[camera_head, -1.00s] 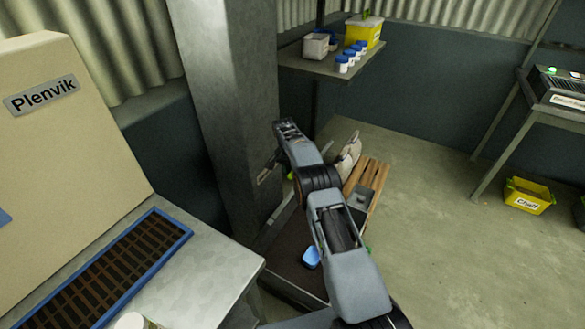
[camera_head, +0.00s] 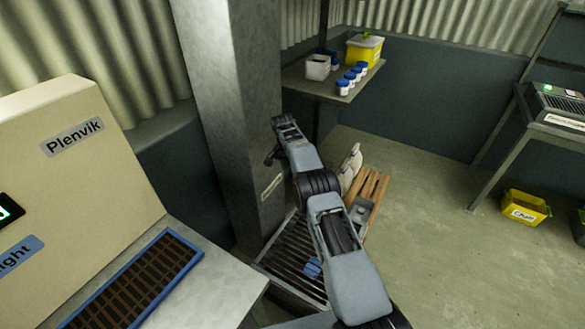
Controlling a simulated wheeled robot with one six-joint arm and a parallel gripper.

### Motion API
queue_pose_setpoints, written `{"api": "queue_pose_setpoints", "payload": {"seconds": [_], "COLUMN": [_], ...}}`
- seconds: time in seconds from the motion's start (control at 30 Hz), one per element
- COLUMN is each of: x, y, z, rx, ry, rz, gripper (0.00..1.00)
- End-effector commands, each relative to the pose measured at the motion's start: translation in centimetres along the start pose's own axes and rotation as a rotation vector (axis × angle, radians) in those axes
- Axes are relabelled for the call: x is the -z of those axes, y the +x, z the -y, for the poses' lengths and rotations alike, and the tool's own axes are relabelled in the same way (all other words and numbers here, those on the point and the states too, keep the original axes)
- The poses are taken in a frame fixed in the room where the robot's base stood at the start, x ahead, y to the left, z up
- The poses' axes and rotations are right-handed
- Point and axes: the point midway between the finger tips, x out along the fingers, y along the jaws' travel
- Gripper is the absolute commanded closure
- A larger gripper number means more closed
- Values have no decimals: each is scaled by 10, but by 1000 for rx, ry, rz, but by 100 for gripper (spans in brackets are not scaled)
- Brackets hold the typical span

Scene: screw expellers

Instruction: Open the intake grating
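A dark grating of parallel slats (camera_head: 283,258) lies low at the foot of the grey column, partly hidden behind my arm. A blue object (camera_head: 312,268) shows in strips between its slats. A second dark grille in a blue frame (camera_head: 137,283) lies on the metal bench at lower left; I cannot tell from a label which one is the intake grating. My arm reaches up and away from the lower right, in front of the slatted grating. My gripper (camera_head: 272,158) is small and dark beside the column, mostly hidden by my arm; its fingers are unclear.
The beige Plenvik machine (camera_head: 75,180) stands left, above the metal bench (camera_head: 215,290). The grey column (camera_head: 235,100) rises close to my arm. A shelf (camera_head: 310,85) holds tubs and blue-lidded jars. A wooden pallet (camera_head: 375,185) and a yellow bin (camera_head: 525,207) are on the right; floor between is clear.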

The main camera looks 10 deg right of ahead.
Motion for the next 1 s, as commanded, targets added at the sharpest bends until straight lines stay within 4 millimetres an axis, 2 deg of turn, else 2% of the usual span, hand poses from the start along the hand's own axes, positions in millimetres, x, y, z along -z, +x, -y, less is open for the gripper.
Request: {"api": "queue_pose_setpoints", "payload": {"seconds": [0.03, 0.3, 1.0], "x": [0, -1, 0], "y": [-13, -29, -31], "z": [-2, -3, -3], "rx": [0, 0, 0], "ry": [0, 3, 3], "rz": [0, 1, 1], "gripper": [58, 58, 58]}}
